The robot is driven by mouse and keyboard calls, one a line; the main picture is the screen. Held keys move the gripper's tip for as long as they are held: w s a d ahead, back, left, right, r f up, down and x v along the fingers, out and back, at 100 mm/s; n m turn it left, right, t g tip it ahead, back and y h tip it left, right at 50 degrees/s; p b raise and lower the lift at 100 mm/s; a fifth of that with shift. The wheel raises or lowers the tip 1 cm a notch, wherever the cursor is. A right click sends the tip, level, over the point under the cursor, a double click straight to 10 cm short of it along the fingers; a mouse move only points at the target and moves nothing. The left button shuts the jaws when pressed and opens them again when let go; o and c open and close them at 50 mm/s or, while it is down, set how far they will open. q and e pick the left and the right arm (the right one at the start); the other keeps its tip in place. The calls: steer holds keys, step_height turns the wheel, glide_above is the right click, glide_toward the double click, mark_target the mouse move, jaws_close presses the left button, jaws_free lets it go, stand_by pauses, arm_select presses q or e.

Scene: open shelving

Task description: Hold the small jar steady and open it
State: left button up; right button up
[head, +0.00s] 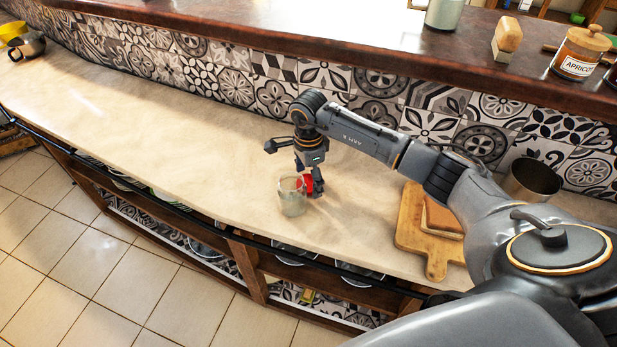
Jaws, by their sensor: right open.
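A small, see-through glass jar (292,198) stands upright on the pale countertop, near its front edge. A small red thing (307,183) shows just right of the jar's upper part; I cannot tell whether it is a lid or something else, or whether it touches the jar. My right gripper (293,168) reaches in from the right and is open above the jar. One finger is spread out to the left, and the other comes down beside the red thing and the jar's right side. My left gripper is not in view.
A metal pot (531,180) stands behind my arm. An apricot jar (579,52) sits on the raised ledge.

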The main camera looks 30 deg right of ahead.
mark_target(309, 183)
steer(key=shift+w+r+b, duration=0.1)
steer(key=shift+r+b, duration=0.2)
steer(key=shift+r, duration=0.25)
step_height(309, 183, up, 11)
steer(key=b, duration=0.2)
